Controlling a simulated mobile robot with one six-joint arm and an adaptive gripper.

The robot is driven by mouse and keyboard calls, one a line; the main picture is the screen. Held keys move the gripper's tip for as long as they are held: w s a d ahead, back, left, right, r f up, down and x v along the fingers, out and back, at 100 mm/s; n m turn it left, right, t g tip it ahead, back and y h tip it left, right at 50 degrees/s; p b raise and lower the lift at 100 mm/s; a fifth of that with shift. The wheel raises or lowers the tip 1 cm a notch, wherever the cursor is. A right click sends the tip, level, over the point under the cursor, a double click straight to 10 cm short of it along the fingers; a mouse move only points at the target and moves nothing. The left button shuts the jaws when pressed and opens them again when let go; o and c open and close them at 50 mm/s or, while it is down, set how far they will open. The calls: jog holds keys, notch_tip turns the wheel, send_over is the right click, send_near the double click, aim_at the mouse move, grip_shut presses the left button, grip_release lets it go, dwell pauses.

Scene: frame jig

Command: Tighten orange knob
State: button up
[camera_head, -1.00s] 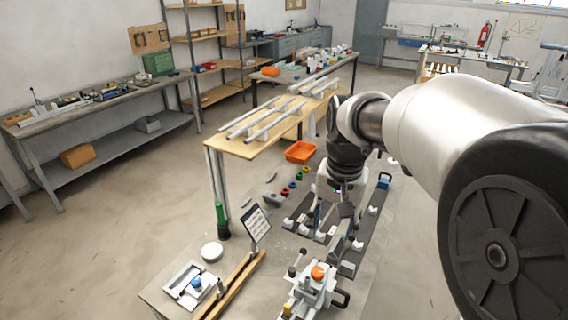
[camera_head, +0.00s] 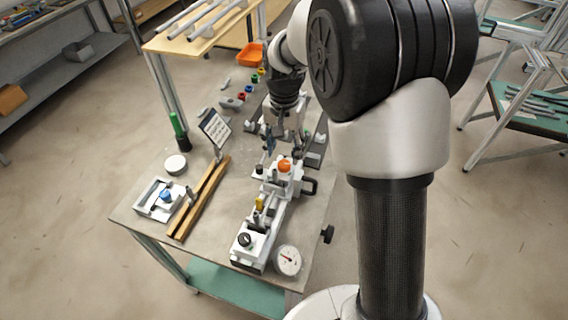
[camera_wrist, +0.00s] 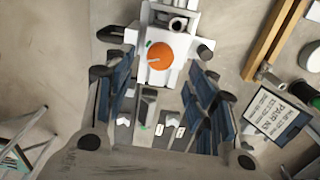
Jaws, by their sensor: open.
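The orange knob (camera_head: 284,165) is a round cap on top of a white clamp block (camera_head: 277,181) on the bench. In the wrist view the orange knob (camera_wrist: 160,56) shows a pale line on its face and lies above the middle, towards the space between the fingers. My gripper (camera_head: 285,145) points down just behind the knob in the head view. In the wrist view my gripper (camera_wrist: 160,98) has its blue-padded fingers wide apart with nothing between them. The knob is apart from both fingers, as far as I can tell.
A black handle (camera_head: 309,186) juts out right of the clamp block. A dial gauge (camera_head: 288,261) and a black knob (camera_head: 245,240) are nearer. Wooden rails (camera_head: 203,197), a sign card (camera_head: 215,128) and a white tray fixture (camera_head: 158,199) stand left.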

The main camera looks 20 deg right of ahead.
aim_at(284, 163)
notch_tip(284, 163, down, 5)
jog(key=shift+f+b, duration=0.1)
jog(key=shift+b, duration=0.5)
jog(key=shift+c, duration=0.5)
jog(key=c, duration=1)
